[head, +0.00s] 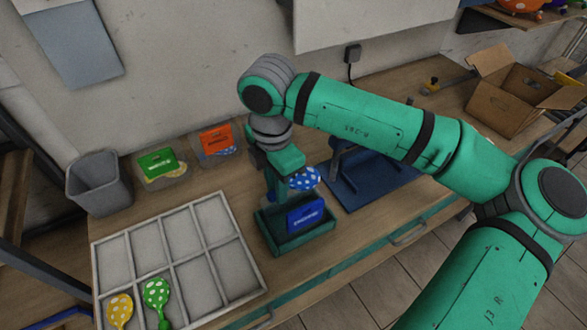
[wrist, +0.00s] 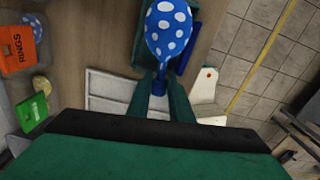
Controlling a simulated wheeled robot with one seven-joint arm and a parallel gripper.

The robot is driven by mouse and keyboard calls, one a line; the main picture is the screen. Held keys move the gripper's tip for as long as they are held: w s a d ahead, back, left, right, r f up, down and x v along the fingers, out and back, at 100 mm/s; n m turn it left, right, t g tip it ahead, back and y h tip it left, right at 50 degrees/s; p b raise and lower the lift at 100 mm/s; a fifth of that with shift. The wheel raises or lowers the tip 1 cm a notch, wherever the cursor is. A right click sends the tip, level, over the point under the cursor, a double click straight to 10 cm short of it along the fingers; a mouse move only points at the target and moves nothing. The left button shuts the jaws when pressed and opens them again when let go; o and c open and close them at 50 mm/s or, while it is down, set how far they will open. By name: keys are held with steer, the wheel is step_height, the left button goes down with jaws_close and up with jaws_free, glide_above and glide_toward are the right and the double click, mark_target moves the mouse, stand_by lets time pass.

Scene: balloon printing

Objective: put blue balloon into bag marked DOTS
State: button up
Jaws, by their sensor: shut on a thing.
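A blue balloon with white dots (head: 306,178) is held at its narrow neck by my gripper (wrist: 161,88); its round body (wrist: 168,28) points away from the fingers in the wrist view. My gripper is shut on it. In the head view the balloon is above or just behind a teal open box (head: 270,236) with a blue-labelled piece (head: 306,214) at its front. A bag with a green label (head: 160,164) and a bag with an orange label (head: 217,141) lie by the wall. I cannot make out DOTS on any label.
A grey compartment tray (head: 180,258) holds a yellow balloon (head: 119,308) and a green balloon (head: 155,292). A grey bin (head: 97,183) stands at the left. A dark blue stand (head: 365,180) is right of the teal box. An open cardboard box (head: 505,105) is far right.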

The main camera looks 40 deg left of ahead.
mark_target(280, 215)
steer(key=shift+w+f, duration=0.3)
steer(key=shift+w, duration=0.05)
steer(key=shift+s+f, duration=0.1)
steer(key=shift+f, duration=5.1)
steer(key=o, duration=0.9)
steer(key=shift+c, duration=0.2)
steer(key=shift+r, duration=6.55)
